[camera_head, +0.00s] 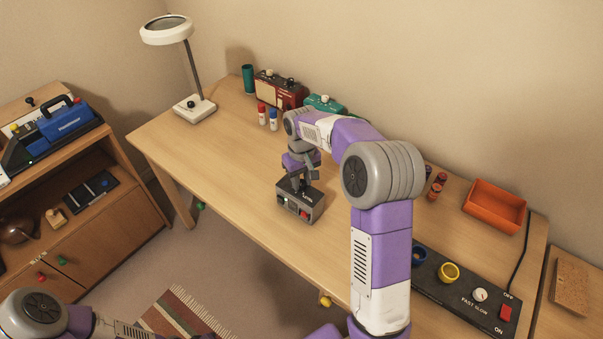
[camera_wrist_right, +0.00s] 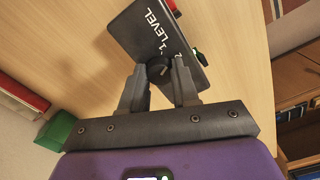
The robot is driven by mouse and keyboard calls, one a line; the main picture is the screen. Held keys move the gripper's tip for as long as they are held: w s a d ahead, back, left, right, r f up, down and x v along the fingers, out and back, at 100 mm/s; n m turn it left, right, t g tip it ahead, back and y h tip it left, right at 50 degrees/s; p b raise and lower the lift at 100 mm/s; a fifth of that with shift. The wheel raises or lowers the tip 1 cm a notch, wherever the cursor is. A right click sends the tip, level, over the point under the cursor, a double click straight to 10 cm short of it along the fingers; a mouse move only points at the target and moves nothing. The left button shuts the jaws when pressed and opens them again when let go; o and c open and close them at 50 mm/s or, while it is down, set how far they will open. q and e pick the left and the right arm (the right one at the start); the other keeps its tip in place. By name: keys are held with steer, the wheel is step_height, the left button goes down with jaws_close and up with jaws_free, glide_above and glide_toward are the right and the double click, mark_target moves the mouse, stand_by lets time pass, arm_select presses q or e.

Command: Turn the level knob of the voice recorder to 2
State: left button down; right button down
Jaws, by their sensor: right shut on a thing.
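The voice recorder (camera_head: 316,206) is a small dark grey box on the desk, with a green and a red part on its front. In the right wrist view its top (camera_wrist_right: 150,28) shows the word LEVEL and the numerals 1 and 2. The round dark level knob (camera_wrist_right: 158,67) sits close to the numerals. My right gripper (camera_head: 299,184) comes down over the recorder. In the wrist view its two fingers (camera_wrist_right: 158,75) are shut on the knob, one on each side. The knob's exact setting cannot be read. Only part of my left arm shows; its gripper is out of sight.
On the desk (camera_head: 240,158) stand a magnifier lamp (camera_head: 195,108), a red device (camera_head: 281,91), a teal device (camera_head: 325,104), small bottles (camera_head: 262,115), an orange tray (camera_head: 494,207) and a dark control panel (camera_head: 440,285). The desk left of the recorder is clear.

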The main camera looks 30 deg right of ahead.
mark_target(301, 183)
steer(key=m+p, duration=0.1)
steer(key=m, duration=0.1)
steer(key=shift+r+m+p, duration=0.15)
steer(key=shift+m+p, duration=0.15)
steer(key=shift+p, duration=0.1)
steer(key=shift+m+p, duration=0.75)
steer(key=shift+m, duration=0.45)
steer(key=c, duration=0.8)
jaws_free()
steer(key=shift+r+p, duration=1.2)
steer(key=shift+r, duration=2.45)
